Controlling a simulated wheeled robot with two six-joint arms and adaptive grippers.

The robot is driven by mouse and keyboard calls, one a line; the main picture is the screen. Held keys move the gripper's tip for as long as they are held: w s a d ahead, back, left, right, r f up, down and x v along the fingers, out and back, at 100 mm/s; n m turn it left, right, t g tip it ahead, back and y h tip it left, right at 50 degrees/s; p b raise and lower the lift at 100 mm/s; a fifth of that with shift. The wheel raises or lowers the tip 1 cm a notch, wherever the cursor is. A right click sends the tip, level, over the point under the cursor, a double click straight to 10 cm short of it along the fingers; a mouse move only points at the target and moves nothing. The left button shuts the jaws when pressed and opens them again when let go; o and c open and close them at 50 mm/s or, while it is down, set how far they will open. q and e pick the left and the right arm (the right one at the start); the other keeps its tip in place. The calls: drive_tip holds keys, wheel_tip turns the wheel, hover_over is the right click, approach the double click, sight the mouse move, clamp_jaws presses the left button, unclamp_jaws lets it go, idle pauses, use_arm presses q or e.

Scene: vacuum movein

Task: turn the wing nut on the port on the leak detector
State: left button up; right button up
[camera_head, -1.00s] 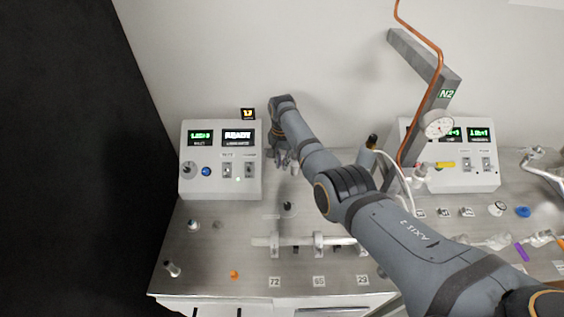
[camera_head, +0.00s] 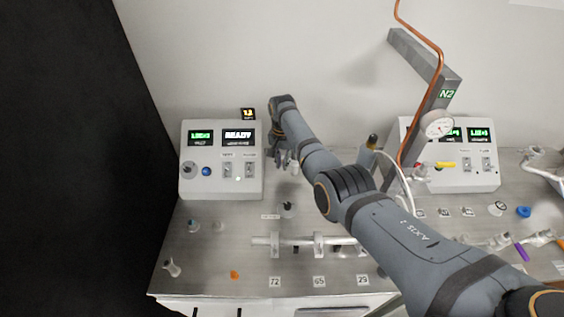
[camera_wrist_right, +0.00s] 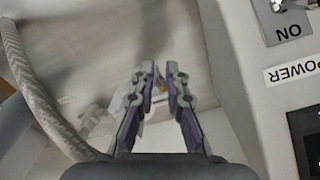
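The leak detector (camera_head: 220,190) is the pale grey box at the left of the bench, with green and white displays, one reading READY. My right gripper (camera_head: 287,168) is low beside its right side in the head view. In the right wrist view the gripper (camera_wrist_right: 160,72) has its two fingers a small gap apart. The port and wing nut cannot be made out clearly. My left gripper is not in view.
A braided hose (camera_wrist_right: 35,80) runs along the left of the right wrist view. A grey panel with a POWER label (camera_wrist_right: 292,72) stands close on the right. Pipe fittings (camera_head: 318,240) lie across the bench front. A second instrument box (camera_head: 465,175) stands right, behind my arm.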

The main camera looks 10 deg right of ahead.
drive_tip(key=o, duration=0.4)
wheel_tip(320, 180, up, 12)
drive_tip(key=shift+r, duration=0.1)
idle(0.3)
